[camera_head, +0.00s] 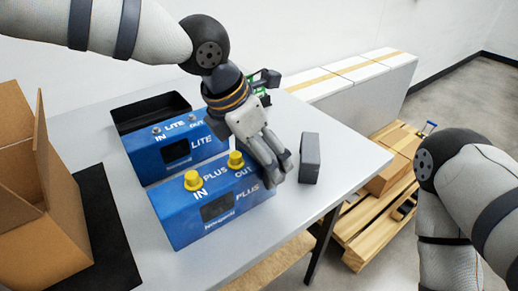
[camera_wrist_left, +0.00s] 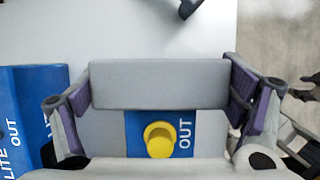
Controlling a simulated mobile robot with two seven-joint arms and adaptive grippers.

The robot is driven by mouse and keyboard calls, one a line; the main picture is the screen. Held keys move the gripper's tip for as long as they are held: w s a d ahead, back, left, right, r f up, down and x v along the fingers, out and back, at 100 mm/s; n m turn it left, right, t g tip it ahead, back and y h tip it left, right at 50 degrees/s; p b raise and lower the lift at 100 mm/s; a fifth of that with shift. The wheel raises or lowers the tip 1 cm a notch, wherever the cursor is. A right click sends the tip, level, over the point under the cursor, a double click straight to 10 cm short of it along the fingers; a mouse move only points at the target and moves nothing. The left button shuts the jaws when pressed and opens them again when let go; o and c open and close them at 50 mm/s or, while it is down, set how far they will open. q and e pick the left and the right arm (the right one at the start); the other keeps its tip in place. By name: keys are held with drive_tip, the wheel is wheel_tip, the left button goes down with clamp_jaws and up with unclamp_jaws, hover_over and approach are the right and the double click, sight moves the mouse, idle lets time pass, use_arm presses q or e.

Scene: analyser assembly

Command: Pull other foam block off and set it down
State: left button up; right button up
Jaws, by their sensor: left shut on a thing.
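My left gripper (camera_head: 277,163) is beside the right end of the blue PLUS unit (camera_head: 190,228). It is shut on a grey foam block (camera_head: 311,160), which shows just right of the fingers in the head view. In the left wrist view the foam block (camera_wrist_left: 160,84) lies across between the two fingers. It hides the end of the PLUS unit (camera_wrist_left: 139,118), whose yellow OUT cap (camera_wrist_left: 159,139) shows below it. The fingers partly cover the space between block and unit in the head view. My right gripper is out of view.
The blue LITE unit (camera_head: 178,152) stands behind the PLUS unit, with a black open tray (camera_head: 150,108) behind it. An open cardboard box (camera_head: 50,225) is at the left on a black mat (camera_head: 105,235). Bare table (camera_head: 350,165) lies right of the block. A pallet (camera_head: 375,225) stands beyond the edge.

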sight(263, 143)
use_arm(q)
drive_tip(key=shift+c, duration=0.7)
drive_tip(key=shift+r, duration=0.45)
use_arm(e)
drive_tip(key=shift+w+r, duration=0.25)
use_arm(q)
drive_tip(key=shift+r+p, duration=0.55)
drive_tip(key=shift+r, duration=0.75)
drive_tip(key=shift+r+p, duration=0.4)
drive_tip(key=shift+r, duration=1.8)
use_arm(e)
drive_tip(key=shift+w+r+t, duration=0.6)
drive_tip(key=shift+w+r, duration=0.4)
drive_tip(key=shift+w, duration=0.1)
